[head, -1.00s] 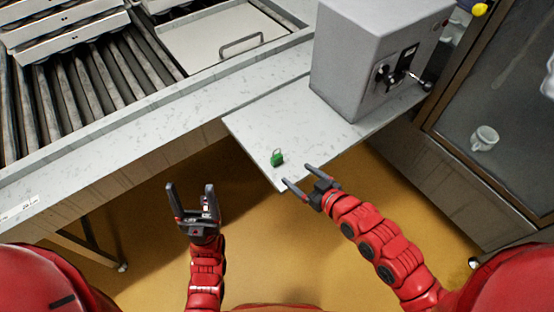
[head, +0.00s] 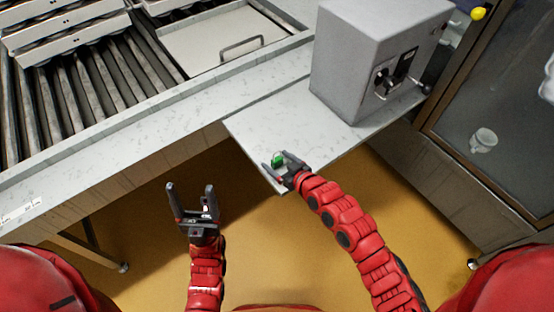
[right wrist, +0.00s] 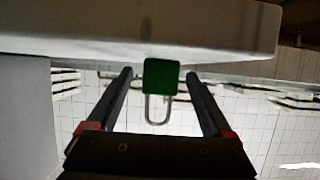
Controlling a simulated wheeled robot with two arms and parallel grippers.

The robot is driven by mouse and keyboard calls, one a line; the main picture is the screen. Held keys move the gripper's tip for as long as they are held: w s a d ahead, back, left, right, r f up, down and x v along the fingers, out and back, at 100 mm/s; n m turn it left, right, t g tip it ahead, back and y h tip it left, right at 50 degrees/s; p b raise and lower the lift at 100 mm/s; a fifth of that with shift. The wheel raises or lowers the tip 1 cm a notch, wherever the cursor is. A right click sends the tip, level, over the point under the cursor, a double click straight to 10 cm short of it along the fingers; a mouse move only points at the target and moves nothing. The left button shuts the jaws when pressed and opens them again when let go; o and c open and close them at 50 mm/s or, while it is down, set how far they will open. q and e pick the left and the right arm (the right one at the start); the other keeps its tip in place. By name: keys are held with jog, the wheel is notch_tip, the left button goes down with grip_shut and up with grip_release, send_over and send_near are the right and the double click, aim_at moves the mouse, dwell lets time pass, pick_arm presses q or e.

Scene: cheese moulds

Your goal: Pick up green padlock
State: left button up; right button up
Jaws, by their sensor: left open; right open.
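The green padlock (head: 278,159) stands on the pale side shelf (head: 258,124), near its front corner. In the right wrist view the padlock (right wrist: 160,76) shows its green body and metal shackle between the two finger ends. My right gripper (head: 274,161) is open at the padlock, with one finger to either side of it. I cannot tell whether either finger touches it. The right gripper's fingers (right wrist: 159,75) also show apart in the right wrist view. My left gripper (head: 190,188) is open and empty, above the floor left of the shelf.
A grey box-shaped machine (head: 368,65) stands on the shelf behind the padlock. A roller conveyor (head: 75,95) with stacked moulds (head: 65,35) lies at upper left.

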jog(key=shift+w+a, duration=0.15)
jog(key=shift+a, duration=0.05)
grip_shut()
dwell(0.3)
jog(key=shift+d+r, duration=0.1)
jog(key=shift+r, duration=0.05)
